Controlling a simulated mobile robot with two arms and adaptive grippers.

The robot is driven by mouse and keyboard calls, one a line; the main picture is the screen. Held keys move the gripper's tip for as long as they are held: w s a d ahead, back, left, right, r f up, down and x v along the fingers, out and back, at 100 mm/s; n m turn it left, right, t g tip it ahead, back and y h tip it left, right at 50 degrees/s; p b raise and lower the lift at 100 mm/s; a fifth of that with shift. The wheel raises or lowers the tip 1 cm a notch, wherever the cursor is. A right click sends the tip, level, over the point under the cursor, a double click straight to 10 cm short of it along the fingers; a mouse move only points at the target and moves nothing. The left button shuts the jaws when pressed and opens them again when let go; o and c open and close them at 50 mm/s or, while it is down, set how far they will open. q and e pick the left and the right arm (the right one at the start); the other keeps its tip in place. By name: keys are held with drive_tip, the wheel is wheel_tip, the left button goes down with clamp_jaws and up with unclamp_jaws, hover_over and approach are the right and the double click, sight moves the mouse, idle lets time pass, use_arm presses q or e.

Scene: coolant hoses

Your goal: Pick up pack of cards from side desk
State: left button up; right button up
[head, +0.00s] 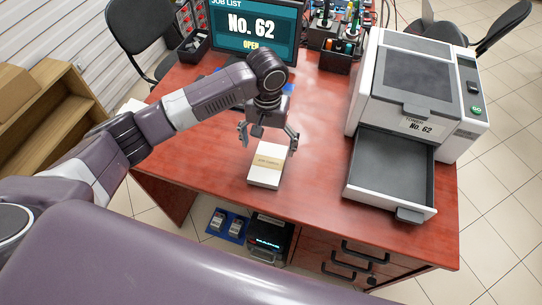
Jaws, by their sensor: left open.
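A pack of cards (265,175), a cream-coloured block with a tan band around it, lies on the red-brown desk (315,190) near its front edge. My left gripper (268,145) is open and empty, its fingers spread above the far end of the pack. Whether the fingertips touch the pack cannot be told. My right gripper is not in view.
A grey printer (412,85) with its tray (392,170) pulled out stands to the right of the pack. A monitor (258,30) and a dark organizer (338,52) are at the back. The desk between pack and tray is clear.

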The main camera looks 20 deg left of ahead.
sight(269, 160)
use_arm(q)
drive_tip(key=f, duration=0.1)
drive_tip(key=s+f+p, duration=0.1)
drive_tip(key=f, duration=0.1)
drive_tip(key=shift+d, duration=0.15)
wheel_tip(269, 160, down, 2)
drive_tip(key=shift+w+f, duration=0.15)
drive_tip(key=shift+f, duration=0.4)
drive_tip(key=shift+c, duration=0.3)
drive_tip(key=c, duration=1.2)
drive_tip(key=shift+c, duration=1)
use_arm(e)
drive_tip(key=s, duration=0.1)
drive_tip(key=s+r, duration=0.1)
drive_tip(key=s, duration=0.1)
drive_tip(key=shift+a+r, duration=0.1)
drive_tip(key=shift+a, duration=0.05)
use_arm(q)
drive_tip(key=shift+r, duration=0.1)
